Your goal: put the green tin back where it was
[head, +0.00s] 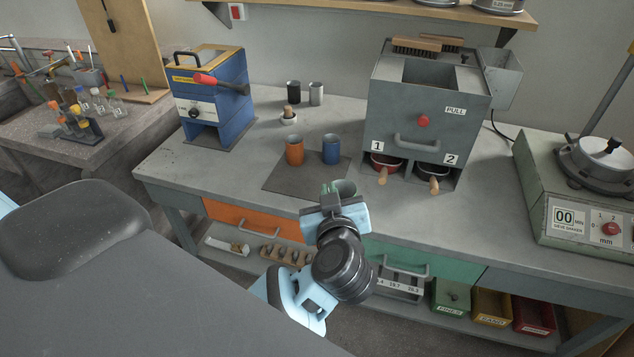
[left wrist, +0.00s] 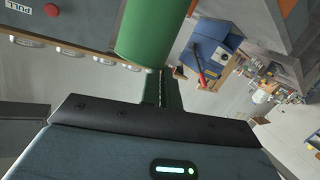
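The green tin (head: 347,187) is upright or nearly so at the tip of my left gripper (head: 334,200), above the front edge of the bench. In the left wrist view the green tin (left wrist: 150,32) sits at the fingers (left wrist: 160,88), which are shut on it. An orange tin (head: 294,151) and a blue tin (head: 331,149) stand side by side on a dark grey mat (head: 283,183). The mat's front right part is bare, partly near my gripper in the picture. My right gripper is not in view.
A black tin (head: 293,92), a grey tin (head: 316,94) and a small mortar (head: 288,116) stand behind the mat. The bench (head: 185,165) is clear left of the mat.

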